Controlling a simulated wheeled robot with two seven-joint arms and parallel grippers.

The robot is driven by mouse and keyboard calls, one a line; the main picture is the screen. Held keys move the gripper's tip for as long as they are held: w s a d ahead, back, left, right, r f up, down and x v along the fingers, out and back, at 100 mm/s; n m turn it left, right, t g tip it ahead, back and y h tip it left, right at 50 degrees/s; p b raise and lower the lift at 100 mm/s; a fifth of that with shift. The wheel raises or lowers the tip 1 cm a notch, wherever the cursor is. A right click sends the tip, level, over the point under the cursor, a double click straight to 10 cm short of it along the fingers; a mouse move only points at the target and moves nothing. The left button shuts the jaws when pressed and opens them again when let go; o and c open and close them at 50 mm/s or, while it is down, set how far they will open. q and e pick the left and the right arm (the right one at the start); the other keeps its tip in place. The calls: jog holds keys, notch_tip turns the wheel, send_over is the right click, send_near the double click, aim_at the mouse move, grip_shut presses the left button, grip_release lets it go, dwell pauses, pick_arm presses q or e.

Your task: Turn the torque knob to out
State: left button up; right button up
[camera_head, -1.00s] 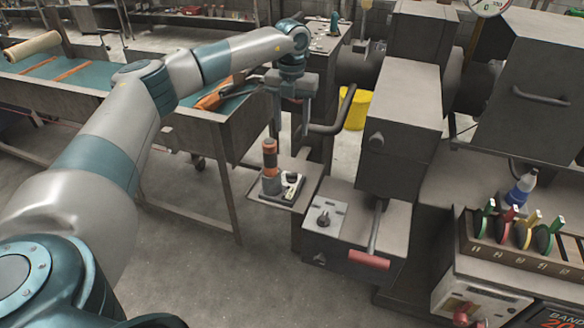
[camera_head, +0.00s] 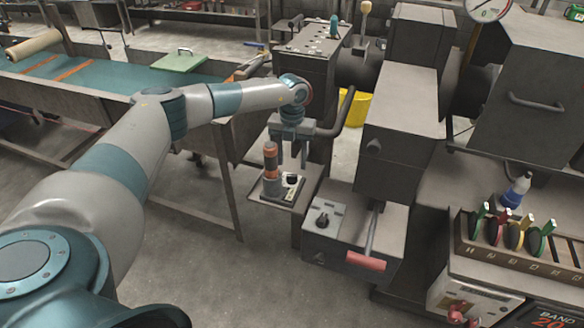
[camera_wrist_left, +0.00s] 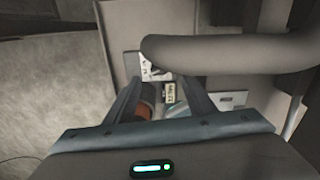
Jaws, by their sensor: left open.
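Two dark knobs show in the head view, and I cannot read which one is marked torque. One knob (camera_head: 292,180) is on a small plate on a low shelf, beside an upright orange and grey tool (camera_head: 270,163). The other knob (camera_head: 322,219) is on top of a grey box to its right. My left gripper (camera_head: 292,163) points down, open, just above the shelf knob; its height over it is hard to tell. In the left wrist view the orange tool (camera_wrist_left: 148,96) and a small labelled plate (camera_wrist_left: 169,93) show between the spread fingers. My right gripper is out of view.
A thick dark curved pipe (camera_head: 340,117) runs close beside the left gripper and crosses the wrist view (camera_wrist_left: 230,53). A red-handled lever (camera_head: 366,261) sticks out from the grey box. A conveyor (camera_head: 110,80) with a green board (camera_head: 180,61) is behind my arm.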

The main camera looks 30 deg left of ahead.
aim_at(292, 175)
pick_arm(q)
jog(key=shift+f+p, duration=0.55)
jog(key=shift+f, duration=2.15)
